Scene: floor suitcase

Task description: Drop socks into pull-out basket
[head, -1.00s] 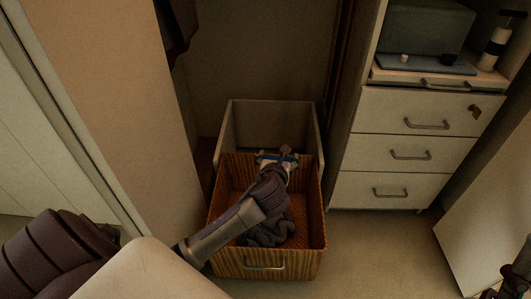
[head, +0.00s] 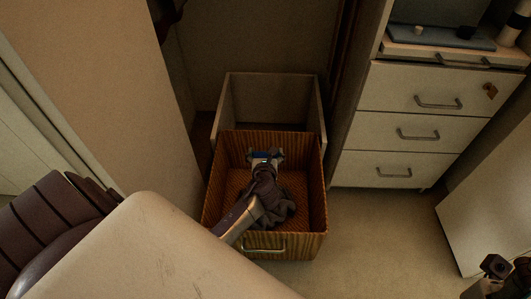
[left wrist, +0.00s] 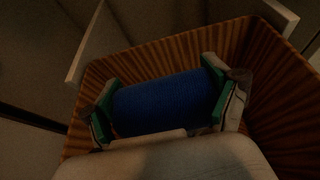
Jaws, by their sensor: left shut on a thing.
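The pull-out basket (head: 313,244) is a brown ribbed box with a metal handle, pulled out from a pale frame. My left gripper (head: 265,154) reaches over it, near its back wall. In the left wrist view, the left gripper (left wrist: 165,108) is shut on blue rolled socks (left wrist: 168,103), with a green-padded finger at each end. The ribbed basket wall (left wrist: 180,52) shows behind and beside them. My right gripper (head: 495,267) shows only partly at the bottom right corner.
A pale drawer cabinet (head: 411,88) stands to the right, with a tray (head: 440,38) of small items on top. A tall beige panel (head: 110,80) rises on the left. Bare floor (head: 375,225) lies right of the basket.

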